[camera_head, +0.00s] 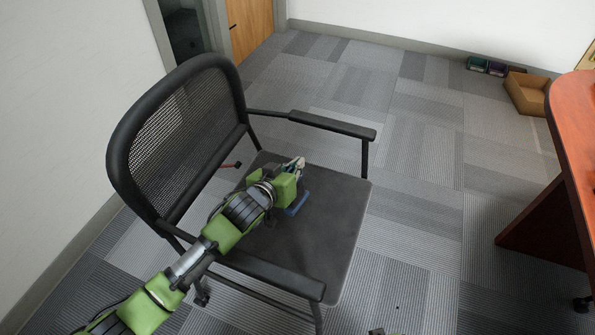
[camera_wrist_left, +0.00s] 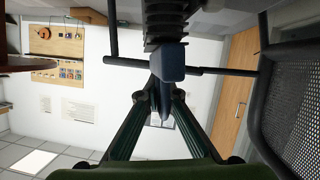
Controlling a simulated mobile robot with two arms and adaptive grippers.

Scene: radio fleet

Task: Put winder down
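My left gripper (camera_head: 298,168) is over the seat of the black chair (camera_head: 325,235), its arm reaching in across the near armrest. A blue piece, which I take to be the winder (camera_head: 297,204), shows at the gripper's lower side, close above or on the seat; contact cannot be told. In the left wrist view the green fingers of my left gripper (camera_wrist_left: 160,92) close in on the winder (camera_wrist_left: 168,62), whose narrow blue part lies between them. A black ribbed part shows beyond it.
The chair's far armrest (camera_head: 333,124) and mesh backrest (camera_head: 180,130) stand around the gripper. A small red item (camera_head: 231,165) shows near the seat's back. A reddish desk (camera_head: 575,140) is at right, with a cardboard box (camera_head: 527,93) beyond. Carpet between is clear.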

